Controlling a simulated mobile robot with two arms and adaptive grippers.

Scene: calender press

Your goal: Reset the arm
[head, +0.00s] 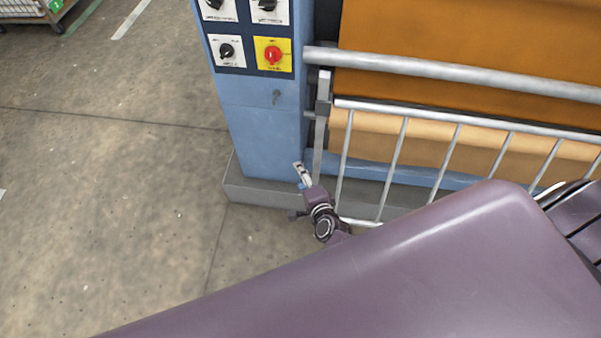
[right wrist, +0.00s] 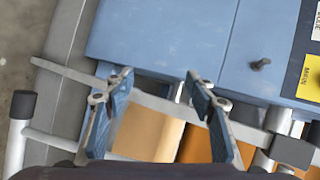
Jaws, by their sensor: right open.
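My right gripper (head: 300,174) is small in the head view, in front of the lower corner of the blue machine cabinet (head: 262,130), near the left end of the railing. In the right wrist view my right gripper (right wrist: 158,84) has its two fingers spread apart with nothing between them. The grey metal bar (right wrist: 150,100) passes behind the fingers in that view; I cannot tell whether they touch it. The tubular guard railing (head: 400,160) runs right from the cabinet. My left gripper is not in view.
The control panel has black knobs (head: 226,51) and a red switch on a yellow plate (head: 272,55). Orange sheet material (head: 470,35) hangs behind a thick grey roller bar (head: 450,72). Concrete floor (head: 110,190) is clear on the left. A cart (head: 30,14) stands far left.

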